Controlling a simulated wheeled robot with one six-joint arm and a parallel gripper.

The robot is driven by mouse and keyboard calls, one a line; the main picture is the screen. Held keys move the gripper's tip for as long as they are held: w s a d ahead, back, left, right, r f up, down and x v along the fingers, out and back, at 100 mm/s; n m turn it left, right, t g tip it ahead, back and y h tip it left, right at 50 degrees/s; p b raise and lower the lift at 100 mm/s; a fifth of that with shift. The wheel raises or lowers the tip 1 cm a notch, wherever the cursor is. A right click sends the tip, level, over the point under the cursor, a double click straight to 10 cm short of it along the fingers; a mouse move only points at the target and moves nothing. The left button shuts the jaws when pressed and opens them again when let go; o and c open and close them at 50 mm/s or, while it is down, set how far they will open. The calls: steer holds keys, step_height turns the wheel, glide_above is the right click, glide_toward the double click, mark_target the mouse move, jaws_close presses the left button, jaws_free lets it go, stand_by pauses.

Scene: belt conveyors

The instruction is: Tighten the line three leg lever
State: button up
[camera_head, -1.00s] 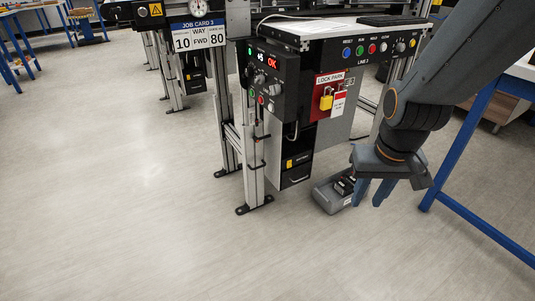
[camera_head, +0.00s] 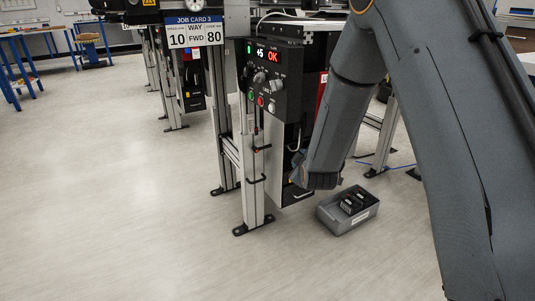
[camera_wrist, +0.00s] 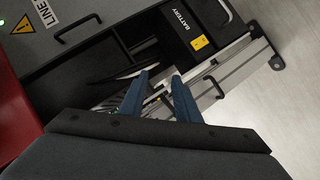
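The aluminium leg (camera_head: 252,195) of the conveyor carrying the job card 3 sign stands at the centre. A black lever (camera_head: 257,180) projects from it low down, and a smaller black handle (camera_head: 262,148) sits above. In the wrist view a black lever (camera_wrist: 214,88) shows beside the leg's rails, right of the fingers. I cannot tell whether the lever is tight.
A control box (camera_head: 270,75) reading "+5 OK" hangs above the leg. A battery compartment (camera_wrist: 196,35) with a yellow label is close to the fingers. A grey bin (camera_head: 345,213) with black items sits on the floor at right.

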mark_target(263, 147)
steer(key=w+a+f+n+t+y, duration=0.1)
steer(key=a+f+n+t, duration=0.1)
steer(key=a+n+t, duration=0.25)
steer(key=a+f+n+t+y, duration=0.1)
steer(key=a+f+n+t, duration=0.25)
steer(key=a, duration=0.25)
steer(key=w+a+r+n+b, duration=0.1)
steer(key=w+r+b, duration=0.1)
steer(key=w, duration=0.5)
steer(key=shift+w+a+r+g+b, duration=0.15)
steer(key=shift+w+r+g+b, duration=0.15)
steer(key=shift+r+b, duration=0.15)
steer(key=shift+c, duration=0.2)
steer(key=shift+f, duration=0.1)
jaws_close()
